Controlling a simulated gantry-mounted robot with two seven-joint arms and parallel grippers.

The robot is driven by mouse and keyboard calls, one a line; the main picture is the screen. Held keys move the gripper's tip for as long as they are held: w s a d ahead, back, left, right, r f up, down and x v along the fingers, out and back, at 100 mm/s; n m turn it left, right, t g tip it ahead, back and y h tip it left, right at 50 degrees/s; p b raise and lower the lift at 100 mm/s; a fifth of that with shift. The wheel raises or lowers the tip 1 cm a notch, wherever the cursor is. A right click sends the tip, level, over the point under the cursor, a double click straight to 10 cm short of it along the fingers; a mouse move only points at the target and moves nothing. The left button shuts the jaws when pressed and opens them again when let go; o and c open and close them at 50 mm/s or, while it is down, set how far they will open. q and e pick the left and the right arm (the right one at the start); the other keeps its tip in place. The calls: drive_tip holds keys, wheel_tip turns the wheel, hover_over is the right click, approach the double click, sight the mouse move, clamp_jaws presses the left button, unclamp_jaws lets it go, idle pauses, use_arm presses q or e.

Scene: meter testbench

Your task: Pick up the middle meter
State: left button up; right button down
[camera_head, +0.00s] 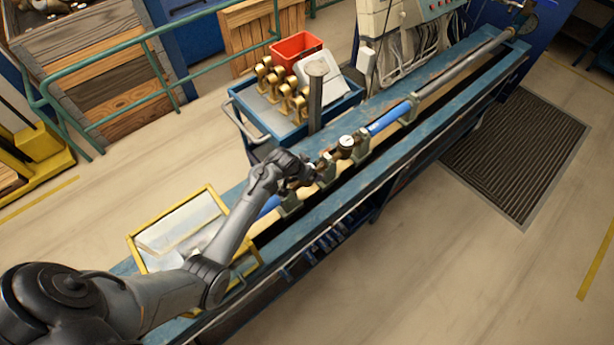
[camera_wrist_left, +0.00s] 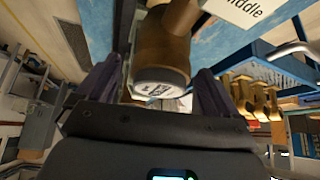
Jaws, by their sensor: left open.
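My left gripper (camera_head: 303,177) is over the blue test bench, at the row of meters on its pipe line. In the wrist view its fingers (camera_wrist_left: 157,88) are open, one on each side of a brass meter (camera_wrist_left: 162,48) with a pale round dial face. A white label reading "ddle" (camera_wrist_left: 240,8), its start cut off, is beside that meter. I cannot tell whether the fingers touch it. In the head view a meter with a white dial (camera_head: 346,142) sits further along the line, and brass parts near my gripper are partly hidden by it. My right gripper is not in view.
A blue trolley (camera_head: 243,120) behind the bench carries several brass meters (camera_head: 281,92) and a red bin (camera_head: 297,47). A yellow-framed tray (camera_head: 133,243) lies under my left arm. Blue pipe (camera_head: 388,119) runs along the bench.

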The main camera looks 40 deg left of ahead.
use_arm(q)
drive_tip(key=shift+x, duration=1.1)
drive_tip(key=c, duration=1.6)
drive_tip(key=shift+r, duration=0.1)
drive_tip(key=shift+c, duration=0.2)
